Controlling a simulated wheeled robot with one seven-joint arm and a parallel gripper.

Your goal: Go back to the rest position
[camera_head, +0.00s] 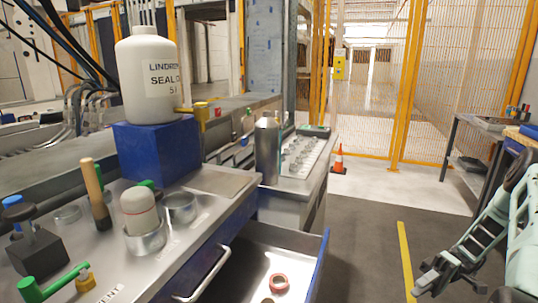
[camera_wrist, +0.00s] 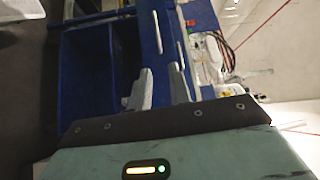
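My gripper (camera_head: 432,281) is at the lower right of the head view, at the end of my pale green arm, over the dark floor. It is well to the right of the workbench (camera_head: 214,187) and apart from it. In the wrist view my gripper (camera_wrist: 159,82) shows two grey fingers with a gap between them. Nothing is held in that gap.
An open drawer (camera_head: 255,255) sticks out of the bench, with a reddish ring (camera_head: 279,283) inside. A white jug (camera_head: 147,75) stands on a blue block (camera_head: 156,150). A side table (camera_head: 478,135) is at right. An orange cone (camera_head: 339,160) stands on the floor.

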